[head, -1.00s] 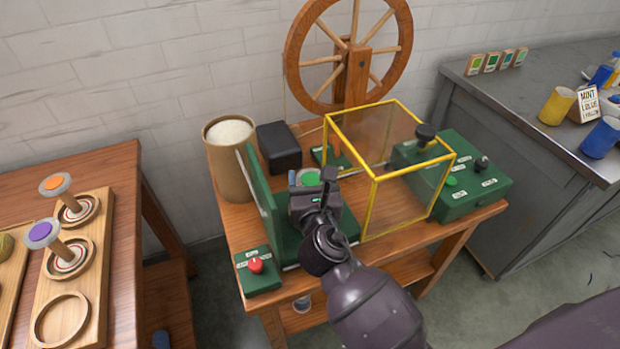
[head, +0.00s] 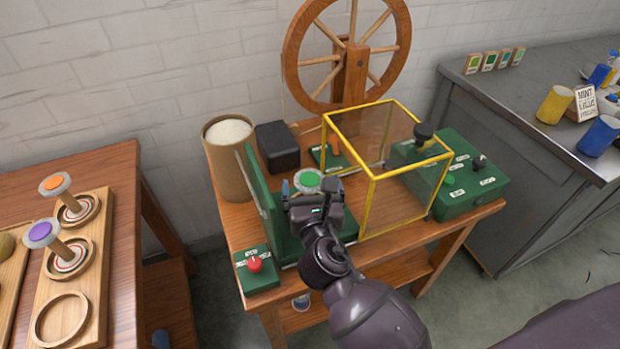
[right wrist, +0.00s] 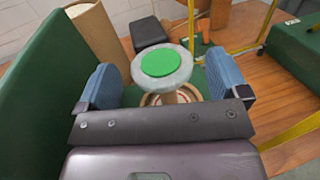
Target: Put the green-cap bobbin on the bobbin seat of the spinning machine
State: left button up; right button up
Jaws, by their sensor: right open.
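The green-cap bobbin (head: 309,181) stands upright at the green frame of the spinning machine (head: 262,215). In the right wrist view its bright green cap (right wrist: 161,62) has a grey rim, with a pale wooden body below. Its foot and the bobbin seat are mostly hidden, so I cannot tell exactly how it sits. My right gripper (head: 309,190) is open on the near side of the bobbin. In the right wrist view its blue finger pads (right wrist: 166,84) are spread wide, left and right of the bobbin, with gaps beside the cap. My left gripper is not in view.
A yellow-edged clear guard (head: 368,200) stands close to the right of my right gripper. A green upright panel is on its left, with a red knob (head: 255,265) in front. The left table holds a wooden rack (head: 97,290) with orange-cap and purple-cap bobbins and one empty ring.

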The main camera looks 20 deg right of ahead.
jog(key=v, duration=0.9)
jog(key=shift+s, duration=0.2)
jog(key=s+d+f+m+g+y, duration=0.2)
jog(key=s+d+f+m, duration=0.4)
jog(key=m, duration=1)
jog(key=s+d+f+m+g+y, duration=0.2)
jog(key=s+d+f+m+g, duration=0.3)
jog(key=s+f+m, duration=0.4)
notch_tip(320, 180, down, 3)
jog(key=d+m, duration=0.1)
jog(key=m, duration=0.6)
jog(key=shift+d+r, duration=0.2)
jog(key=shift+d, duration=0.05)
